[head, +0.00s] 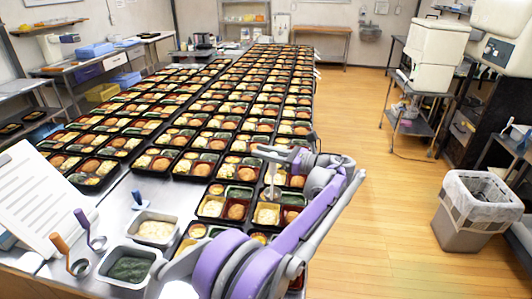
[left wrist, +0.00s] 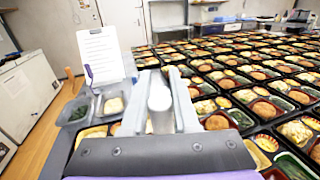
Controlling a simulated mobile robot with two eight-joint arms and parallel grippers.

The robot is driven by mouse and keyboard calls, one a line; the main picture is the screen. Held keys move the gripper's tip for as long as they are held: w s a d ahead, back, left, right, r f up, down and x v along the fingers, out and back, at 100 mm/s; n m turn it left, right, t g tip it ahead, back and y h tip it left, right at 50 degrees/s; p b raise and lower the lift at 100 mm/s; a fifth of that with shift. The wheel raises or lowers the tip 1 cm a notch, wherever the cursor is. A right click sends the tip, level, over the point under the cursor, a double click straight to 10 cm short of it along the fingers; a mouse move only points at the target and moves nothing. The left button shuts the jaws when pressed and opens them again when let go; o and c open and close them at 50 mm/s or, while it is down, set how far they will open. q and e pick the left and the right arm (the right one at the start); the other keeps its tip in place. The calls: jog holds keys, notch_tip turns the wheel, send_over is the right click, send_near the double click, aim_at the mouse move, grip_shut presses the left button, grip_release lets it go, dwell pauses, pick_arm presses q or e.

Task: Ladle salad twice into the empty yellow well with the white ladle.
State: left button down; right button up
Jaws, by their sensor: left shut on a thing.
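My left gripper (head: 277,160) is shut on the white ladle (head: 272,184), whose handle points down toward the trays. In the left wrist view the pale handle (left wrist: 160,98) sits between the two grey fingers. The ladle's lower end is over or in the yellow well (head: 267,215) of a black bento tray; whether it touches the bottom, and what the bowl holds, I cannot tell. Pale salad (head: 154,230) fills a metal pan on the table at left. My right gripper is not in view.
A pan of dark green food (head: 128,268) stands by the salad pan. Rows of filled trays cover the table; a bin (head: 474,212) stands on the floor at right.

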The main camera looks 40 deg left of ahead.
pick_arm(q)
jog(key=s+a, duration=1.3)
jog(key=a, duration=0.5)
jog(key=s+a+p, duration=0.1)
jog(key=s+a, duration=0.3)
jog(key=s, duration=0.4)
jog(key=s+a, duration=0.4)
jog(key=s, duration=0.4)
notch_tip(320, 180, down, 10)
jog(key=b, duration=0.7)
jog(key=shift+s, duration=0.1)
notch_tip(320, 180, up, 9)
jog(key=p, duration=0.6)
